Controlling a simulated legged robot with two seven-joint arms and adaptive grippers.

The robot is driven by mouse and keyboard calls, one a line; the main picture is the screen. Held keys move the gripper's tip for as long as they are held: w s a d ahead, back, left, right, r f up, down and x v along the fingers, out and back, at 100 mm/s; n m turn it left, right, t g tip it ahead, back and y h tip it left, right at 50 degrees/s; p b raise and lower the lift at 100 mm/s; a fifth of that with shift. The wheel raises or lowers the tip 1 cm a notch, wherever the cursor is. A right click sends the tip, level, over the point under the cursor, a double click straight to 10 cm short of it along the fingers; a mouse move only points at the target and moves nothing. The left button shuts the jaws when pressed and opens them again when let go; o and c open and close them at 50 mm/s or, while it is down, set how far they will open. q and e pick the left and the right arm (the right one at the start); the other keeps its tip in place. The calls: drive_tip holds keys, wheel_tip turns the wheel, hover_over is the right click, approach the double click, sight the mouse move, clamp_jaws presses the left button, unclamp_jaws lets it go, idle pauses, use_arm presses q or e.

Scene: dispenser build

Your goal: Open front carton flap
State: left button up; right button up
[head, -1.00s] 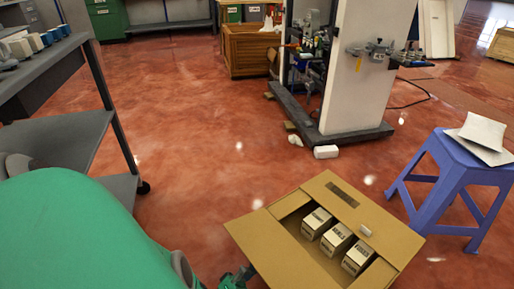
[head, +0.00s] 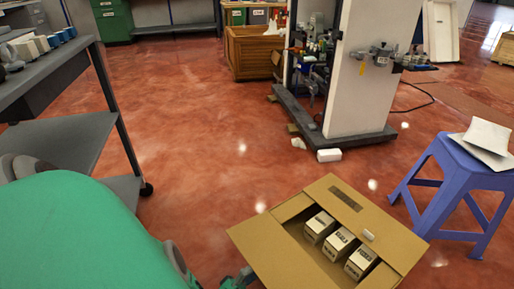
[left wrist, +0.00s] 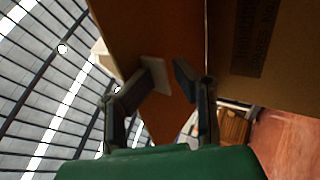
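The open brown carton (head: 282,258) sits low in the head view, with three white boxes (head: 340,243) inside. Its far flap (head: 345,196) has a dark printed patch and lies folded outward. Its near side is cut off by the picture edge, so I cannot tell how the front flap stands. My left gripper (head: 240,279) is at the carton's left side, mostly out of the picture. In the left wrist view my left gripper (left wrist: 170,72) has its fingers apart with a narrow gap, close to brown cardboard (left wrist: 130,30); contact is unclear. My right gripper is not in view.
A purple stool (head: 455,183) with pale sheets on top stands at right. A grey shelf cart (head: 70,142) stands at left. A white pillar stand (head: 365,90) on a dark base is behind the carton. The red floor between is mostly clear.

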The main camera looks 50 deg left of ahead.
use_arm(q)
drive_tip(key=r, duration=0.8)
drive_tip(key=shift+w+r, duration=0.3)
drive_tip(key=shift+r, duration=0.1)
drive_tip(key=shift+s+r, duration=0.1)
drive_tip(key=shift+r, duration=0.35)
drive_tip(key=shift+o, duration=0.2)
drive_tip(key=shift+d, duration=0.1)
